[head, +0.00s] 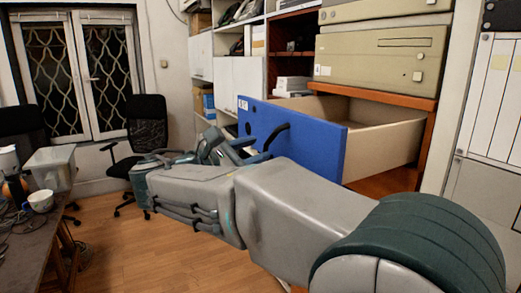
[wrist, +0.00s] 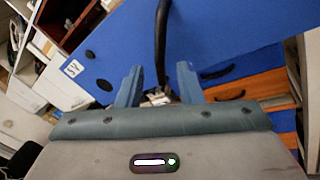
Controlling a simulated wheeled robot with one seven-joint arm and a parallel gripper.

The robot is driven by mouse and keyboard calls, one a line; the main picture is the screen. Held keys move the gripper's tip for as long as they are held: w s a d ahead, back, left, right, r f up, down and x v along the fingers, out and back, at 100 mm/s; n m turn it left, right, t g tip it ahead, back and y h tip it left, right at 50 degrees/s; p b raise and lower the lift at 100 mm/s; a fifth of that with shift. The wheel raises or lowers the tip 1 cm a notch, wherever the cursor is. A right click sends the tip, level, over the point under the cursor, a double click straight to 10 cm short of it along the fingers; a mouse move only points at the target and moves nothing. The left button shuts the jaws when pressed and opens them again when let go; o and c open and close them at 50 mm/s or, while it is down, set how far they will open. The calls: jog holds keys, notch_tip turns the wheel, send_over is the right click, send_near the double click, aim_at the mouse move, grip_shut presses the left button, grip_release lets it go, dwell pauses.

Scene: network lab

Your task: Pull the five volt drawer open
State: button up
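The five volt drawer (head: 330,148) has a blue front with a white 5V label and stands well out of its cabinet, its beige inside showing. Its black handle (head: 275,136) is on the front. In the wrist view the blue front (wrist: 225,38) fills the top, with the label (wrist: 72,68) at left. The handle (wrist: 161,40) runs down toward the space between the fingers of my gripper (wrist: 158,76). The two fingers are apart, with a visible gap on each side of the handle. In the head view my gripper (head: 243,150) is close to the front, partly hidden by my arm.
Beige equipment (head: 380,52) sits on the wooden shelf above the drawer. Other blue drawer fronts with dark handles show at lower right in the wrist view (wrist: 228,93). A black chair (head: 147,122) and a cluttered table (head: 40,235) are at left. Wooden floor (head: 130,250) between is clear.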

jog(key=b+v, duration=0.1)
jog(key=v, duration=1)
jog(key=shift+d, duration=0.1)
jog(key=s+d+f+m+g+y, duration=0.2)
jog(key=d+f+m+g+y, duration=0.15)
jog(key=d+f, duration=0.5)
jog(key=s+d+f+m+g+y, duration=0.2)
jog(key=d+f+m+g, duration=0.2)
jog(key=d+f, duration=0.5)
jog(key=s+d+f+m+g+y, duration=0.1)
jog(key=s+d+f+m+y, duration=0.2)
jog(key=s+f+m+y, duration=0.5)
notch_tip(320, 180, down, 4)
jog(key=s+m, duration=0.2)
jog(key=m, duration=0.3)
jog(key=shift+s+d+r, duration=0.2)
jog(key=shift+s+d, duration=0.2)
